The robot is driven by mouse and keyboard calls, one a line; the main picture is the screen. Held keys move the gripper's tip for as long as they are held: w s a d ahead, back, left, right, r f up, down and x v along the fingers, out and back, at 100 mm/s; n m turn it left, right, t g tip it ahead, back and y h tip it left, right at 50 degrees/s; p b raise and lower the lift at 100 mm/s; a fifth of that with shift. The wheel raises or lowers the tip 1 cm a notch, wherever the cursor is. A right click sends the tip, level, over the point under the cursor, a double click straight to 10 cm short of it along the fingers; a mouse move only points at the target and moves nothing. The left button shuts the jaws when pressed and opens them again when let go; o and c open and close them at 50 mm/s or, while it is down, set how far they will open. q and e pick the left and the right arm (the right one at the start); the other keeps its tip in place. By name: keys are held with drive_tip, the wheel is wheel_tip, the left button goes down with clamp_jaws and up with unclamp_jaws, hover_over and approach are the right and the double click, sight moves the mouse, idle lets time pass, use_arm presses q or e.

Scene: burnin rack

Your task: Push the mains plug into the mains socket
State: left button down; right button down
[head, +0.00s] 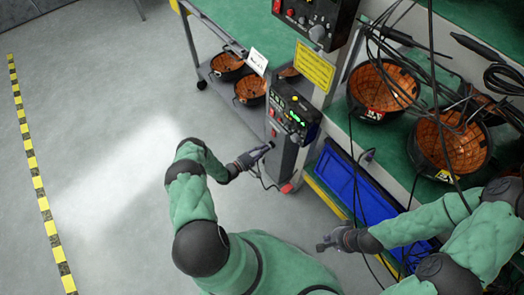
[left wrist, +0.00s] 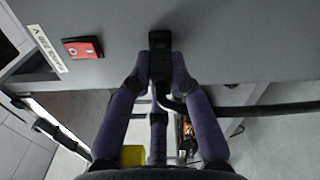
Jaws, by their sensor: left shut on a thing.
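My left gripper (head: 266,150) is at the front of the grey upright unit (head: 283,155). In the left wrist view, its two fingers (left wrist: 160,72) are shut on the black mains plug (left wrist: 160,68). The plug's black cable (left wrist: 250,108) runs off to the right. The plug's front end points at the grey panel (left wrist: 235,40), where a dark block (left wrist: 160,40) shows, probably the mains socket. I cannot tell whether the plug is in it or just short of it. My right gripper (head: 328,243) is away from the unit, with nothing visible in it; its finger opening is unclear.
A red switch (left wrist: 83,48) and a white label (left wrist: 47,48) sit left of the plug on the panel. Black baskets with orange insides (head: 383,90) stand on the green bench, with cables hanging over it. A blue bin (head: 355,185) is below. The floor at left is clear.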

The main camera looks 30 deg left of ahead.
use_arm(q)
drive_tip(key=shift+w+d, duration=0.15)
drive_tip(key=shift+w, duration=0.2)
drive_tip(key=c, duration=1.1)
unclamp_jaws()
drive_tip(key=shift+o, duration=0.2)
drive_tip(key=v, duration=1.2)
drive_tip(key=shift+f, duration=0.1)
